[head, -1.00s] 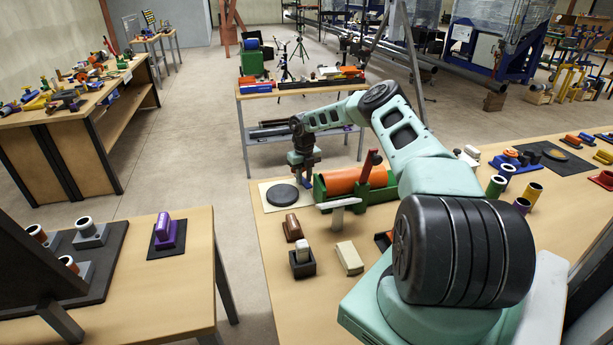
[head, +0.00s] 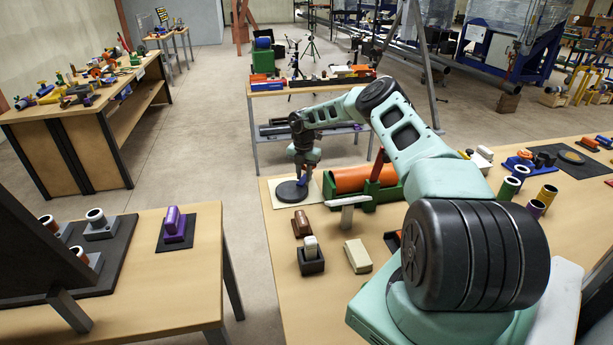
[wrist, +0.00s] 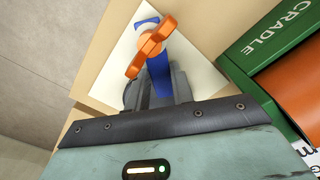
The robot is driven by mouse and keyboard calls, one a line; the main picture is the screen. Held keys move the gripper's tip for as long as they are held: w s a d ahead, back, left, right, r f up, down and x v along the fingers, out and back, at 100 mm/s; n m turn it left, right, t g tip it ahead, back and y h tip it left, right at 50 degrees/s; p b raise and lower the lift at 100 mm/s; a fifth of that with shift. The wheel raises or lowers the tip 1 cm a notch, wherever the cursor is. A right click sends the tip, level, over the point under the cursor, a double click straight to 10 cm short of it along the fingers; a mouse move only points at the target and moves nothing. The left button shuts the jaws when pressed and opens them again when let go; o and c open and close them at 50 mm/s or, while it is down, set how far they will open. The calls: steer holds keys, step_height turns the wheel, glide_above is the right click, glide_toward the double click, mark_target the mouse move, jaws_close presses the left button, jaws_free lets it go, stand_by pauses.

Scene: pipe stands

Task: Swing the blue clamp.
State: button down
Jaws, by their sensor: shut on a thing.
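The blue clamp (head: 302,184) is small in the head view, below my gripper (head: 305,170) and beside a black disc (head: 290,192). In the wrist view the blue clamp (wrist: 160,80) runs up from between the fingers of my gripper (wrist: 158,92), with an orange handle (wrist: 151,47) across it. My gripper is shut on the clamp. The disc lies on a cream plate (head: 278,204). The fingers hide the lower part of the clamp in the wrist view. I cannot tell whether the clamp touches the disc.
A green cradle (head: 370,208) holding an orange pipe (head: 352,179) stands just right of my gripper; the cradle (wrist: 265,50) is also close in the wrist view. A T-shaped piece (head: 347,207) and small blocks stand nearer on the table. Open floor lies left.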

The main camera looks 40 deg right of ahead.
mark_target(302, 178)
steer(key=shift+w+a+m, duration=0.1)
steer(key=shift+w+m, duration=0.25)
steer(key=shift+m, duration=0.65)
steer(key=c, duration=1.2)
jaws_free()
steer(key=shift+r, duration=0.15)
step_height(302, 178, up, 17)
steer(key=b, duration=0.5)
steer(key=shift+r, duration=0.15)
